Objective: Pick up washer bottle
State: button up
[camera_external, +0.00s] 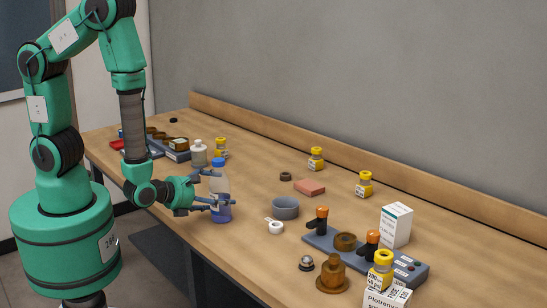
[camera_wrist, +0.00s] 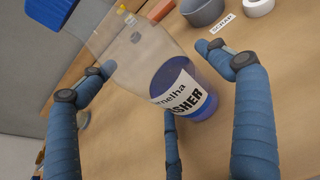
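The washer bottle (camera_external: 221,183) stands upright on the wooden bench near its front edge. It is clear with a blue cap and blue liquid at the bottom. In the wrist view the bottle (camera_wrist: 188,98) shows a white label with part of the word "WASHER". My gripper (camera_external: 212,188) is level with the bottle, with its blue fingers reaching around it. In the wrist view my gripper (camera_wrist: 157,60) has fingers on both sides of the bottle and one below. A gap shows between the bottle and the right finger; contact on the left is unclear.
A grey bowl (camera_external: 285,208) and a white tape roll (camera_external: 275,227) lie right of the bottle. Further right are a fixture board (camera_external: 324,240) and a white box (camera_external: 396,225).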

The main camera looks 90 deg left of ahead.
aim_at(216, 184)
jog(key=c, duration=1.1)
jog(key=shift+r, duration=0.15)
jog(key=shift+c, duration=0.2)
jog(key=shift+r+p, duration=0.4)
jog(key=shift+r, duration=0.5)
jog(key=shift+s+d+r+p, duration=0.15)
jog(key=shift+r+p, duration=0.15)
jog(key=shift+r, duration=0.6)
jog(key=s+d, duration=0.2)
jog(key=s, duration=0.5)
jog(key=s+d+r+p, duration=0.1)
jog(key=s+d, duration=0.1)
jog(key=s, duration=0.6)
jog(key=shift+p, duration=0.3)
jog(key=shift+r, duration=0.1)
